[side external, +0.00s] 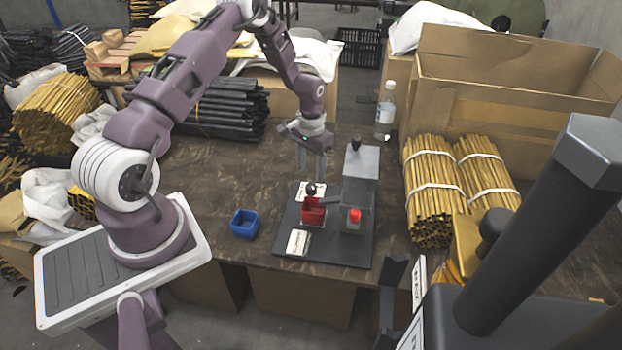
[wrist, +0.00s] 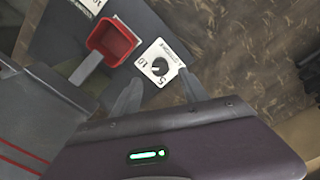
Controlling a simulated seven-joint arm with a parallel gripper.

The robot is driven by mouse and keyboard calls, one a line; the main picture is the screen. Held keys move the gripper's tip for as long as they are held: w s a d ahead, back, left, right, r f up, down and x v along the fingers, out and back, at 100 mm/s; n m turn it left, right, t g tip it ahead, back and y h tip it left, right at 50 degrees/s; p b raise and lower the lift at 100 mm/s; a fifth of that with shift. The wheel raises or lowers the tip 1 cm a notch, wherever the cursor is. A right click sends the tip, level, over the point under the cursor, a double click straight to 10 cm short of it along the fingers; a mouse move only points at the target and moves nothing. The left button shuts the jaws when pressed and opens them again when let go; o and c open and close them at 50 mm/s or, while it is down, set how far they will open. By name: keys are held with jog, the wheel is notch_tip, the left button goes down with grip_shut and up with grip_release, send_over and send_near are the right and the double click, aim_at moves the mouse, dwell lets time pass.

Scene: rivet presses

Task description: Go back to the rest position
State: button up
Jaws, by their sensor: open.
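My gripper (side external: 312,160) hangs from my arm above the table, over the back edge of the black base plate (side external: 343,252). Its fingers are apart and nothing shows between them. The wrist view also shows the fingers of my gripper (wrist: 158,95), close to a white plate with a black dial (wrist: 159,65). The dial (side external: 311,189) is behind the red tray (side external: 313,212). The grey press (side external: 360,178) with a red button (side external: 354,216) stands on the base plate. The red tray also shows in the wrist view (wrist: 112,43).
A small blue bin (side external: 244,223) is on the table (side external: 240,165) left of the base plate. Bundles of yellow rods (side external: 432,190) and a clear bottle (side external: 385,112) are to the right. Black rods (side external: 222,107) lie behind. A large dark machine (side external: 540,230) fills the right foreground.

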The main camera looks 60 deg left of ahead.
jog(key=shift+r, duration=0.4)
jog(key=s+d+r+m+t+y, duration=0.1)
jog(key=s+d+r, duration=0.35)
jog(key=r, duration=0.85)
jog(key=s+d+r+t, duration=0.2)
jog(key=d+r, duration=0.5)
jog(key=r, duration=0.7)
jog(key=s+d+r+m+t, duration=0.1)
jog(key=s+d+r, duration=0.2)
jog(key=s, duration=0.7)
jog(key=s+d+r+t+h, duration=0.1)
jog(key=s+d+r, duration=0.2)
jog(key=s, duration=0.7)
jog(key=shift+s+d+r+m+t, duration=0.3)
jog(key=shift+d+r+m, duration=0.1)
jog(key=shift+d, duration=0.8)
